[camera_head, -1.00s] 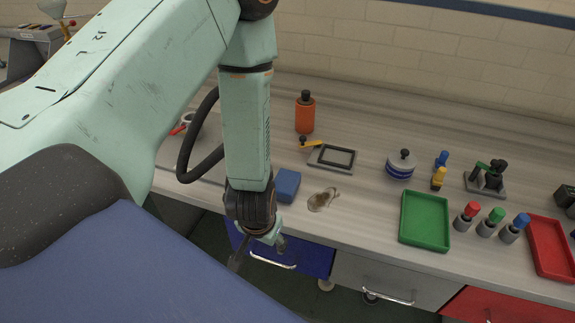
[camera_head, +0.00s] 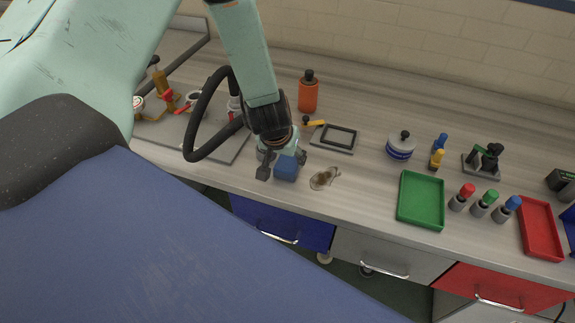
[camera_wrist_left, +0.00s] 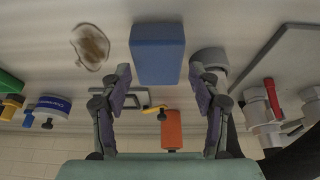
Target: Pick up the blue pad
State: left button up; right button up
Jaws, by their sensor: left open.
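The blue pad (camera_head: 286,168) is a small blue block on the grey worktop, near its front edge. In the left wrist view the blue pad (camera_wrist_left: 158,52) lies centred ahead of the two fingers, and I see no finger gripping it. My left gripper (camera_head: 283,167) is open, with its fingers around or just above the pad in the head view; contact cannot be told. In the left wrist view my left gripper (camera_wrist_left: 161,90) has its fingers wide apart with nothing held between them. My right gripper is not in view.
A brown-stained patch (camera_head: 324,178) lies just right of the pad. Behind stand an orange bottle (camera_head: 308,94) and a grey frame (camera_head: 334,137). A green tray (camera_head: 421,200), capped bottles (camera_head: 482,203) and a red tray (camera_head: 540,228) are on the right. Fittings on a grey plate (camera_head: 190,128) are left.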

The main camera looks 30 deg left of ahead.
aim_at(289, 160)
pick_arm(q)
jog(key=x, duration=0.4)
jog(key=shift+w+d+b, duration=0.2)
jog(key=shift+w+b, duration=0.15)
jog(key=shift+b, duration=0.05)
jog(key=shift+s+a+r, duration=0.1)
jog(key=shift+s+a, duration=0.05)
jog(key=shift+a, duration=0.1)
jog(key=shift+c, duration=1)
jog(key=shift+d, duration=0.2)
jog(key=c, duration=0.6)
jog(key=shift+a+r, duration=0.15)
notch_tip(289, 160, up, 18)
jog(key=p, duration=0.9)
